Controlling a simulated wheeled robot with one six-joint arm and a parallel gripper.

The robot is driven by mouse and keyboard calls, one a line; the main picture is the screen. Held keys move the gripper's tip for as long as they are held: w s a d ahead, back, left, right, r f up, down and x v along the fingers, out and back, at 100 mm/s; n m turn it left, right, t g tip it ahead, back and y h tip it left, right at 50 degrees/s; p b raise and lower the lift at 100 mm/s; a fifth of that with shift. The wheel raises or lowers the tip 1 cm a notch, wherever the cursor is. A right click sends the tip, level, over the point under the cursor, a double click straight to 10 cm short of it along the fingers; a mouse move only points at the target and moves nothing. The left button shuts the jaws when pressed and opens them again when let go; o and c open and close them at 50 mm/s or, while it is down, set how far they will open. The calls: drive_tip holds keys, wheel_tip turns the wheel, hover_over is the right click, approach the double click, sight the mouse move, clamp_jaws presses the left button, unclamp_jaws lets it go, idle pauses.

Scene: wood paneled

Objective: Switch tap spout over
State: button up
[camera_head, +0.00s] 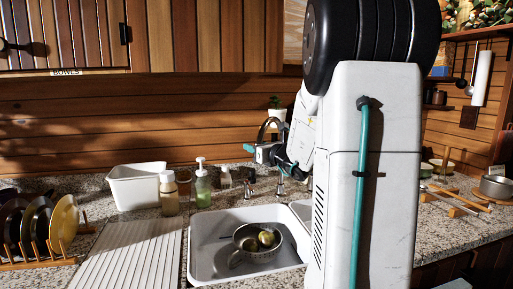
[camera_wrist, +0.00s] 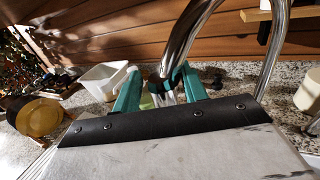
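The chrome tap has a tall curved spout; its arch (camera_head: 268,124) shows left of my arm in the head view, above the back of the sink. In the wrist view the spout (camera_wrist: 190,35) curves down from the top edge, its outlet between or just in front of my fingertips. My gripper (camera_head: 258,151) has teal fingers, which stand apart in the wrist view (camera_wrist: 159,76), one on either side of the outlet. I cannot tell whether a finger touches it. The white sink (camera_head: 204,250) lies below. My arm hides part of the tap and the sink's right side.
A metal pan (camera_head: 242,256) with round items sits in the sink. Behind stand a green soap bottle (camera_head: 203,190), a yellowish bottle (camera_head: 169,196) and a white tub (camera_head: 134,188). A plate rack (camera_head: 45,262) and ribbed drainboard (camera_head: 128,258) lie left.

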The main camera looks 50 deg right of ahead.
drive_tip(key=shift+s, duration=0.1)
drive_tip(key=v, duration=0.7)
drive_tip(key=shift+s, duration=0.35)
